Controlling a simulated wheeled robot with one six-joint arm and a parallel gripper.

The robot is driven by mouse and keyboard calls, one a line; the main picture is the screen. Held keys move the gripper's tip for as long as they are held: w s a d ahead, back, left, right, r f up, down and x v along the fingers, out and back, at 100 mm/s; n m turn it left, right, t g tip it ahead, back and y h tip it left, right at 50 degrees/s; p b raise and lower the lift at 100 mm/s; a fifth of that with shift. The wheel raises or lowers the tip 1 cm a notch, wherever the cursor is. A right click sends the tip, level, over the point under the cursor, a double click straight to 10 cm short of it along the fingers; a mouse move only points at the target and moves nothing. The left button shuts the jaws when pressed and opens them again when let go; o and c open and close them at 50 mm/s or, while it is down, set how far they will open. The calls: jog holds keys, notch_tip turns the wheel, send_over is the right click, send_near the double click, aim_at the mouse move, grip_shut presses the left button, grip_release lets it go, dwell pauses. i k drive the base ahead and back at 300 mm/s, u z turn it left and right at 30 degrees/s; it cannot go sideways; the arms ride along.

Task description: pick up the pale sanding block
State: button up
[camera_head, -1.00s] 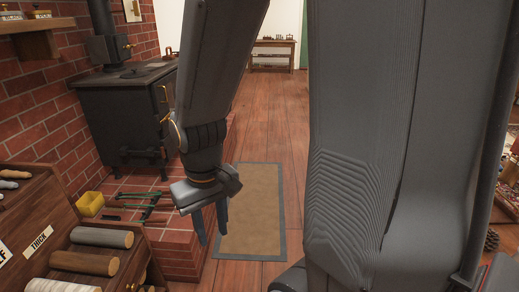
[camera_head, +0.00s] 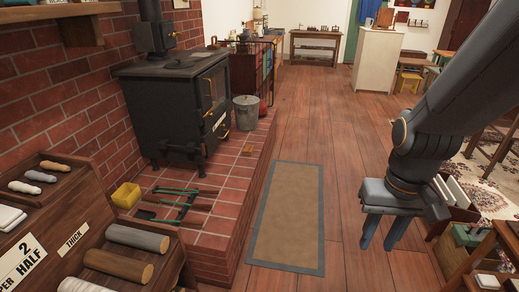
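No object is clearly recognisable as the pale sanding block. A small tan block (camera_head: 248,150) lies on the brick hearth near the metal bucket, too small to identify. A whitish block (camera_head: 487,281) shows at the lower right edge, and I cannot tell what it is. My gripper (camera_head: 383,234) hangs at the right with its two fingers pointing down and apart, with nothing between them. It is above the wooden floor in the picture, right of the mat and away from the tan block.
A black stove (camera_head: 180,105) stands on the brick hearth, with a grey bucket (camera_head: 246,112), a yellow box (camera_head: 126,195) and fire tools (camera_head: 180,205). A sloped wooden rack (camera_head: 65,215) holds rolls at left. A mat (camera_head: 288,215) lies on open floor. Crates (camera_head: 455,215) crowd the right.

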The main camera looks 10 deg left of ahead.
aim_at(248, 150)
jog(key=i, duration=3.65)
jog(key=u, duration=2.15)
